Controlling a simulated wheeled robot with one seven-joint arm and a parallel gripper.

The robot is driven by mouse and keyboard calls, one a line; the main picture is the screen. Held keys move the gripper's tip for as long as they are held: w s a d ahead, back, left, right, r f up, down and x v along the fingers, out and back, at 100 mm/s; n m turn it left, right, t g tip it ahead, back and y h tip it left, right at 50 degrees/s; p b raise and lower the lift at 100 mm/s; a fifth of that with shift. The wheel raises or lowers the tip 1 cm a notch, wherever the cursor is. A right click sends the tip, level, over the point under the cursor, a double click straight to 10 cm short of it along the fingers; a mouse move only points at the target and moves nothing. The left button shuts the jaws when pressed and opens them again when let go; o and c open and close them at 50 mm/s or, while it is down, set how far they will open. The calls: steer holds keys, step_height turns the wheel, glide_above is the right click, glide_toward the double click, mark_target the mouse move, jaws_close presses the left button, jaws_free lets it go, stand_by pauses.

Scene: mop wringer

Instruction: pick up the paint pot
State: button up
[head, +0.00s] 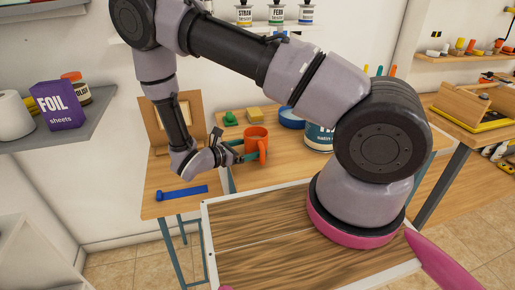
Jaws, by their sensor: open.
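An orange mug-shaped pot (255,138) with a handle on its right stands on the wooden table. A white tin (318,138) with a dark blue label, partly hidden behind my arm, stands to its right. The label is only partly readable, and I cannot tell for certain which of the two is the paint pot. My gripper (241,151) is open, low over the table at the left side of the orange pot. Its green-tipped fingers are close to the orange pot; I cannot tell whether they touch it.
A blue tool (182,192) lies at the table's front left. A green knob-like object (230,119), a yellow block (255,114) and a blue round item (292,117) sit behind the pot.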

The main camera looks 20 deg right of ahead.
steer(key=shift+w+d+f, duration=0.15)
steer(key=shift+w+d, duration=0.1)
steer(key=shift+d, duration=0.35)
steer(key=c, duration=1.5)
steer(key=shift+o, duration=0.2)
steer(key=shift+r, duration=0.2)
step_height(320, 180, up, 10)
steer(key=shift+f, duration=0.2)
